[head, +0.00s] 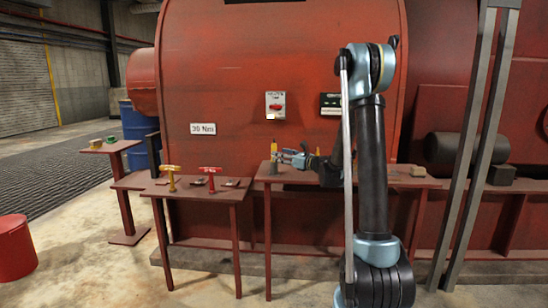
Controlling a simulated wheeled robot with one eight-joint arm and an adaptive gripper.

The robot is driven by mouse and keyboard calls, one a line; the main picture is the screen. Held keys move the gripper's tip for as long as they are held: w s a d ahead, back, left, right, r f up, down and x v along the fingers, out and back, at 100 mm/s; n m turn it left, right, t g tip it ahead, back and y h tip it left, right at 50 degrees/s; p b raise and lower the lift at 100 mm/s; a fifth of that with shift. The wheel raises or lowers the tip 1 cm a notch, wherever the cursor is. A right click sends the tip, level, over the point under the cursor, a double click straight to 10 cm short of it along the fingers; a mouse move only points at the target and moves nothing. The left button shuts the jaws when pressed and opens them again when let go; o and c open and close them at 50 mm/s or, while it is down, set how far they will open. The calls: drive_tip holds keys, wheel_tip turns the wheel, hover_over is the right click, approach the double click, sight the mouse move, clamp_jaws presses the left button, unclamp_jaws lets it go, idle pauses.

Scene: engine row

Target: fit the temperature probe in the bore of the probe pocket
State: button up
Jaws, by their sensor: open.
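My gripper (282,157) is open above the left end of the right-hand table, its fingers pointing left. A slim upright piece with a yellow top (273,145), which looks like the temperature probe, stands at the fingertips. A small dark grey block (272,168), which may be the probe pocket, is directly below it on the table. The fingers partly cover the space between them, so I cannot tell whether the probe is in the bore. I also cannot tell whether the fingers touch the probe.
The right-hand table (390,182) holds a tan block (418,171) at its right. The left table (225,195) carries a yellow T-handled tool (171,178) and a red one (210,178). A big red engine housing (240,70) stands close behind. Grey posts (470,150) rise at right.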

drive_tip(key=x, duration=0.4)
drive_tip(key=shift+a+r, duration=0.1)
drive_tip(key=shift+a, duration=0.3)
clamp_jaws()
